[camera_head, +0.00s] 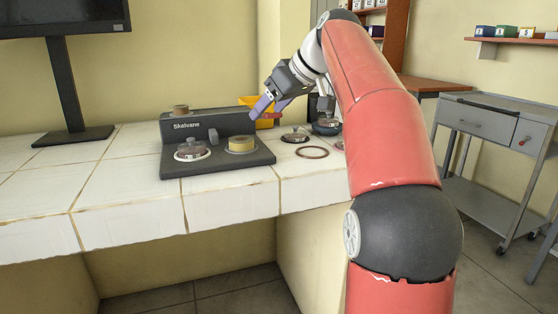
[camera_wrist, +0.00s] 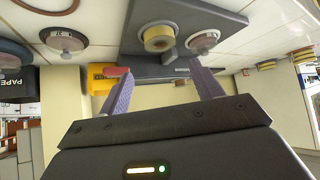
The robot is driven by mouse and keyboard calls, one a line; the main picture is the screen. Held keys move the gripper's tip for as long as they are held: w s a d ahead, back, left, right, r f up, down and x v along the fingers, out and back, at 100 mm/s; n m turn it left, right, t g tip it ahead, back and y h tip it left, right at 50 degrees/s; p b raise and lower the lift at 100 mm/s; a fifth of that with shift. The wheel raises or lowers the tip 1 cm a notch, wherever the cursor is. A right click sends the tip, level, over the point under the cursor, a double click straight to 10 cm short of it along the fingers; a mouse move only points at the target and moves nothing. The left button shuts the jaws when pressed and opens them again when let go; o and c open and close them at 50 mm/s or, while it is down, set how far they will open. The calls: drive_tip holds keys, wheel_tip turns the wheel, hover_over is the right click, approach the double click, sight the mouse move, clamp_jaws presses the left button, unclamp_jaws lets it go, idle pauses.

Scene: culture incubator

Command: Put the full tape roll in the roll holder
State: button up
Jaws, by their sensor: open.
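A dark device marked Skelvane (camera_head: 208,122) stands on the white tiled counter. On its base sit a yellow tape roll (camera_head: 241,144) at the right and a pale disc with a reddish hub (camera_head: 191,151) at the left. The wrist view shows the same yellow roll (camera_wrist: 158,38) and hub disc (camera_wrist: 203,40). Which of these parts is the roll holder is not clear. My gripper (camera_head: 268,105) is open and empty, behind and right of the device. In the wrist view its purple fingers (camera_wrist: 160,70) are spread, with the yellow roll beyond their tips.
A small brown roll (camera_head: 181,110) rests on top of the device. A brown ring (camera_head: 312,152), another hub disc (camera_head: 295,136) and a blue round item (camera_head: 327,128) lie to its right. A yellow bin (camera_head: 262,119) stands behind. A monitor (camera_head: 68,95) is at left; the counter between is clear.

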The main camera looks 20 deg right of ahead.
drive_tip(key=s+a+f+m+g+h, duration=0.1)
drive_tip(key=s+a+f+m, duration=0.15)
drive_tip(key=s+f, duration=0.2)
drive_tip(key=s+a+f+m+h, duration=0.1)
drive_tip(key=s+a+f, duration=0.2)
drive_tip(key=s, duration=0.3)
drive_tip(key=s+f+m+h, duration=0.3)
drive_tip(key=s+f, duration=1.7)
drive_tip(key=f, duration=0.1)
drive_tip(key=shift+a+f+g, duration=0.15)
drive_tip(key=shift+f+g, duration=0.15)
drive_tip(key=shift+g, duration=0.1)
